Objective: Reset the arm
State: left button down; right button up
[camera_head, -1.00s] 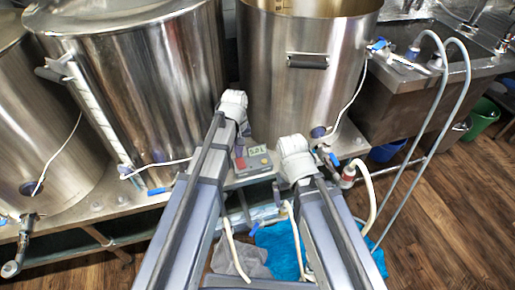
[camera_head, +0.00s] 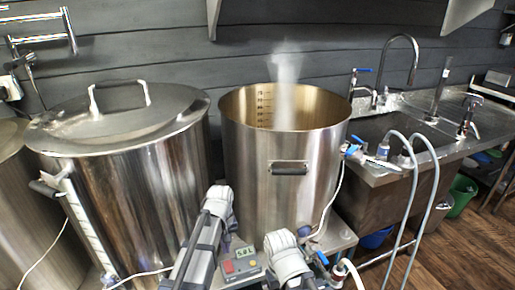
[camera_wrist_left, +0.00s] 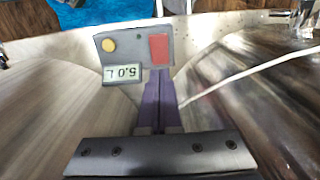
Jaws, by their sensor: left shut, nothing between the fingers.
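My left gripper (camera_wrist_left: 161,88) shows in the left wrist view as two dark purple fingers, closed against each other with nothing between them. Its tips point at a grey control box (camera_wrist_left: 135,52) with a red button, a yellow button and a "5.0 L" display. In the head view, my left arm (camera_head: 205,240) reaches up from the bottom, and its white wrist mostly hides the gripper. The control box (camera_head: 241,265) shows just right of that arm. My right arm (camera_head: 288,260) shows at the bottom, right of the box; its gripper is hidden.
A lidded steel tank (camera_head: 140,190) stands at left. An open steaming kettle (camera_head: 270,205) stands behind the arms. A hose (camera_head: 433,190) hangs before the sink (camera_head: 385,130) at right. Wooden floor (camera_head: 465,240) is clear at lower right.

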pick_arm(q)
jog(key=s+d+r+m+p, duration=0.3)
jog(key=s+r+m+p, duration=0.1)
jog(key=s+r+p, duration=0.4)
jog(key=s+d+r+m+y+p, duration=0.1)
jog(key=s+d+r+m+p, duration=0.2)
jog(key=s+r+p, duration=0.5)
notch_tip(320, 180, up, 4)
jog(key=m+p, duration=0.1)
jog(key=p, duration=0.2)
jog(key=shift+s+d, duration=0.3)
